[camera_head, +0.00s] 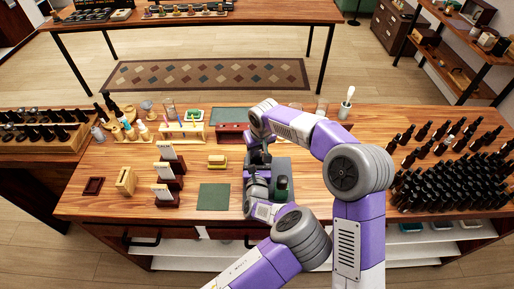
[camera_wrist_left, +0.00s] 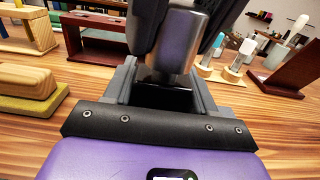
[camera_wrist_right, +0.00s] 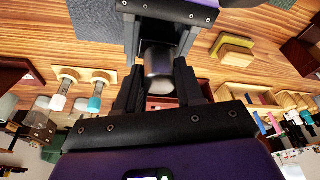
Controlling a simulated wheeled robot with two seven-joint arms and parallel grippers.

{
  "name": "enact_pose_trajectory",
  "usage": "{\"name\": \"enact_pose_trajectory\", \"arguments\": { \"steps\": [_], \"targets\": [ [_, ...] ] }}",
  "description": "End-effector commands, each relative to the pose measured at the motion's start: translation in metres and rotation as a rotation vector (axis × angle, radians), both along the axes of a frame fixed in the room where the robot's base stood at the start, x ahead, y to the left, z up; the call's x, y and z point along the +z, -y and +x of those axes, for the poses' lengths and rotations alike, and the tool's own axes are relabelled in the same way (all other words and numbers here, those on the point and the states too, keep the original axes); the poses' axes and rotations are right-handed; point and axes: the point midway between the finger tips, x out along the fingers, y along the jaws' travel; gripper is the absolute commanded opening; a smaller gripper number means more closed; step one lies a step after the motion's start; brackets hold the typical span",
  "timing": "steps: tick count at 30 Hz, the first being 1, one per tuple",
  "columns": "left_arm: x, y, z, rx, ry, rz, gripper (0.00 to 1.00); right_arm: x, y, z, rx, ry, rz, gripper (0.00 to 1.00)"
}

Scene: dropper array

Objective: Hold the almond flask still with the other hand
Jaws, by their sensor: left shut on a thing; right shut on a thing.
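The almond flask appears to be the dark grey, glossy cylinder (camera_wrist_left: 178,42) between both grippers. It also shows in the right wrist view (camera_wrist_right: 158,62). My right gripper (camera_head: 258,148) is shut on it, with black fingers on either side. My left gripper (camera_head: 257,168) is shut on it from the near side, facing the right gripper. In the head view the grippers and arms hide most of the flask.
A green mat (camera_head: 213,197) lies left. Card holders (camera_head: 166,172), a yellow block (camera_head: 217,161) and a rack (camera_head: 183,132) are further left. Many dark bottles (camera_head: 440,185) crowd the right.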

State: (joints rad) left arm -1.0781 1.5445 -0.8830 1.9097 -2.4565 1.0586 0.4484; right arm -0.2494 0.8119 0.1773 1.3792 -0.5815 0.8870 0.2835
Motion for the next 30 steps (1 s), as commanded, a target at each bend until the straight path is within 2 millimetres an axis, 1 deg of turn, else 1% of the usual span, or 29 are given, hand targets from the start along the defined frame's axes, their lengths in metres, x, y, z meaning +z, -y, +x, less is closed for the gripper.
{"name": "enact_pose_trajectory", "arguments": {
  "steps": [1, 7, 30],
  "targets": [
    [-0.007, -0.001, -0.002, 0.002, -0.018, 0.004, 0.19, 0.000, 0.000, 0.000, 0.000, 0.000, 0.000, 0.00],
    [-0.007, -0.001, -0.002, 0.002, -0.018, 0.004, 0.19, 0.003, 0.000, 0.000, 0.000, 0.002, 0.001, 0.00],
    [-0.007, -0.001, -0.002, 0.002, -0.018, 0.004, 0.19, 0.042, 0.000, 0.000, 0.000, 0.002, 0.000, 0.00]
  ]
}}
